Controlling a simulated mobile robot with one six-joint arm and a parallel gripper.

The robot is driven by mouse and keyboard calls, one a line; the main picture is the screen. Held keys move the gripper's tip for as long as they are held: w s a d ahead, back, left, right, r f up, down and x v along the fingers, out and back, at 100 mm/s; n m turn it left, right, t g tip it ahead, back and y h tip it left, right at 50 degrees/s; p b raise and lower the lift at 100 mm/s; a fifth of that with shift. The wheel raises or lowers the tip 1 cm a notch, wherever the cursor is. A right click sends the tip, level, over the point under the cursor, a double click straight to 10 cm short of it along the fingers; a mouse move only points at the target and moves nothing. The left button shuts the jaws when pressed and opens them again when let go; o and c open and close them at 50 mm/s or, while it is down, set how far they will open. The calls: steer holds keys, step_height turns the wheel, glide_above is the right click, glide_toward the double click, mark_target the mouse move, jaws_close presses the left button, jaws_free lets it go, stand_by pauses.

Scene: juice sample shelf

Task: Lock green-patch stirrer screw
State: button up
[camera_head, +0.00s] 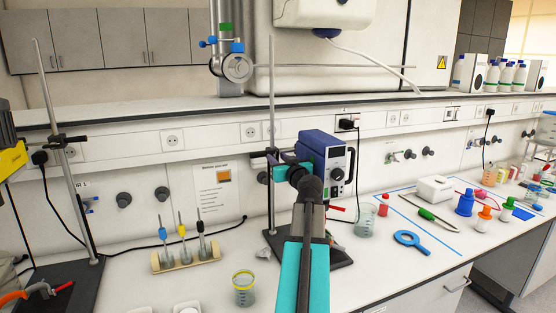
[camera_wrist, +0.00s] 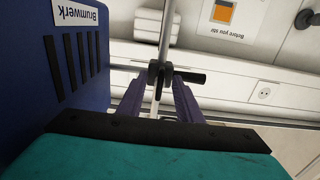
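A blue stirrer (camera_head: 322,150) with a pale control panel hangs on an upright metal rod (camera_head: 271,95) at the middle of the bench. Its labelled blue housing (camera_wrist: 75,60) fills the left of the wrist view. I see no green patch on it. A black clamp with a screw knob (camera_wrist: 190,77) sits on the rod. My gripper (camera_wrist: 160,85) is at the clamp, its two purple fingers apart, one on each side of the clamp's middle. I cannot tell whether they touch it. In the head view my wrist partly hides the gripper and stirrer.
A second stand (camera_head: 63,150) is at the left, beside a yellow device (camera_head: 12,158). A wooden rack (camera_head: 186,258) with several stirring tools and a yellow-rimmed beaker (camera_head: 243,288) stand left of my arm.

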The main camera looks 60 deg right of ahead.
jaws_close()
steer(key=shift+f+m+b, duration=0.1)
steer(key=shift+m+b, duration=0.4)
steer(key=shift+b, duration=0.05)
steer(key=shift+m+b, duration=0.8)
steer(key=shift+m, duration=0.4)
steer(key=m+b, duration=0.1)
steer(key=m, duration=0.2)
steer(key=shift+m, duration=0.3)
steer(key=m, duration=0.5)
steer(key=shift+m, duration=0.4)
steer(key=m+p, duration=0.1)
steer(key=m, duration=0.4)
